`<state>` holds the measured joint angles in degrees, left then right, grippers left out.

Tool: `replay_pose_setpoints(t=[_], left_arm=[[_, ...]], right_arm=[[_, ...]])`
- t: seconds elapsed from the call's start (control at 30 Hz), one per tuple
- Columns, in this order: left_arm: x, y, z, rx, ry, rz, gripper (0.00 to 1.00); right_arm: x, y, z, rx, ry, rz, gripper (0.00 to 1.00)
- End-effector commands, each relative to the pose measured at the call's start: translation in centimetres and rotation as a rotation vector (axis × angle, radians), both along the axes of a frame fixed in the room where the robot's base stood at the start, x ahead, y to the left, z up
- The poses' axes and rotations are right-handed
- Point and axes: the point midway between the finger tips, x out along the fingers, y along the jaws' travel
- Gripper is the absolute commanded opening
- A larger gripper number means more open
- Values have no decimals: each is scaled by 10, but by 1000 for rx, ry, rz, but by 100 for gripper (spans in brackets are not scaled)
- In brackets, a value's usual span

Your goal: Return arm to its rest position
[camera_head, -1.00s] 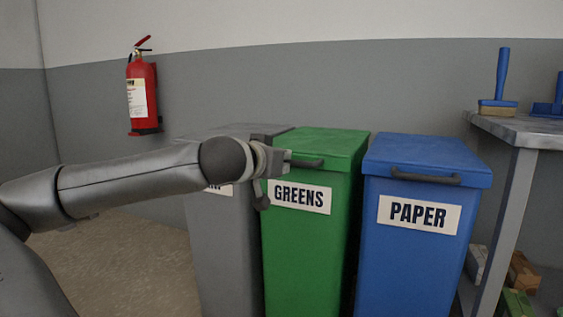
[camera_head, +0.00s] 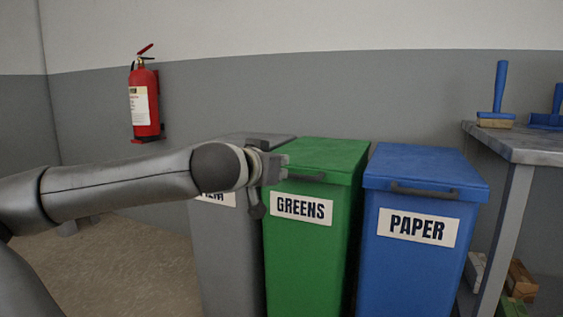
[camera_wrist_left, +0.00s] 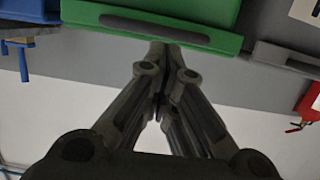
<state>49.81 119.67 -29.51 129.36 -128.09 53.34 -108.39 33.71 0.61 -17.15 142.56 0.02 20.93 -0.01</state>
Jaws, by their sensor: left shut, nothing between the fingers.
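My left arm comes in from the left in the head view, stretched out toward the bins. My left gripper (camera_head: 280,161) is in front of the lid of the green bin (camera_head: 308,240), close to where it meets the grey bin. In the left wrist view the fingers of the left gripper (camera_wrist_left: 165,48) are together with nothing between them. Their tips overlap the lower edge of the green lid in the picture, near its dark handle (camera_wrist_left: 155,28). I cannot tell whether they touch it. My right gripper is not in view.
The grey bin (camera_head: 228,262) stands left of the green one, partly behind my arm. The blue PAPER bin (camera_head: 412,270) stands right. All lids are shut. A fire extinguisher (camera_head: 144,100) hangs on the wall. A table (camera_head: 520,145) with blue brushes (camera_head: 498,95) is at right.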

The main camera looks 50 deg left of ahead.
Motion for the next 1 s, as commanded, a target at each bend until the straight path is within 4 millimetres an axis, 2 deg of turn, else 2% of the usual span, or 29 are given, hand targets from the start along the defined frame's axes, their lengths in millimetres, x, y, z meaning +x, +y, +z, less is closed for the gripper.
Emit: replay_pose_setpoints(t=[0.03,0.2,0.5,0.83,0.93,1.0], left_arm=[[-11,-4,-6,5,-3,2,0],[-36,-18,-23,2,-3,1,0],[-57,-30,-38,-1,-3,1,0],[-53,-37,-45,-36,8,-13,0],[-38,-58,-66,-167,47,-54,0],[-25,-85,-91,-324,99,-91,0]], right_arm=[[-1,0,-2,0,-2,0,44],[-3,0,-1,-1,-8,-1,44],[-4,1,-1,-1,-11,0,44],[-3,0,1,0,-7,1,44],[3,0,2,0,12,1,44],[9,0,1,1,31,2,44]])
